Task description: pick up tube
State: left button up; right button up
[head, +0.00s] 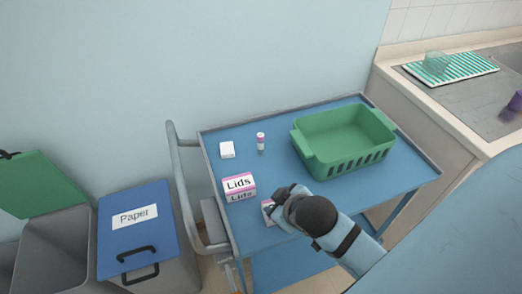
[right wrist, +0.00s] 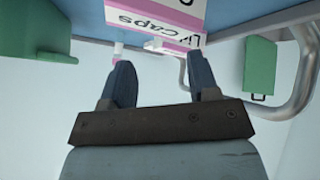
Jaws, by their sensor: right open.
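A small upright tube (head: 261,141), white with a pink cap, stands on the blue cart top, left of the green basket. My right gripper (head: 281,196) is over the cart's near side, well in front of this tube, with its fingers mostly hidden behind my wrist. In the right wrist view, my right gripper (right wrist: 160,72) is open and its fingers are apart. A small white piece (right wrist: 155,44) shows just beyond them; I cannot tell what it is. My left gripper is not in view.
A pink and white Lids box (head: 239,188) stands left of the gripper. A small pink-white item (head: 267,207) is partly hidden beside it. A lettered box (right wrist: 150,14) fills the wrist view's top.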

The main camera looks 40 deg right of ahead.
jog(key=w+a+r+n+t+y, duration=0.25)
jog(key=w+r+n+t, duration=0.2)
jog(key=w+r, duration=0.25)
jog(key=w+a+r+n+t+y, duration=0.1)
jog(key=w+a+r+n+t, duration=0.25)
jog(key=w+r+t, duration=0.3)
jog(key=w+a+r+n+g+y, duration=0.15)
jog(key=a+r+n+y, duration=0.4)
jog(key=n+y, duration=0.55)
jog(key=n+g+h, duration=1.4)
jog(key=n+g, duration=0.4)
jog(key=n, duration=0.5)
send_over(259, 136)
notch_tip(259, 136, down, 10)
notch_tip(259, 136, down, 8)
jog(key=shift+r, duration=0.2)
jog(key=shift+w+d+f, duration=0.1)
jog(key=shift+d+f, duration=0.1)
jog(key=shift+f, duration=1.25)
jog(key=shift+d+f, duration=0.15)
jog(key=shift+f, duration=1.3)
jog(key=c, duration=1)
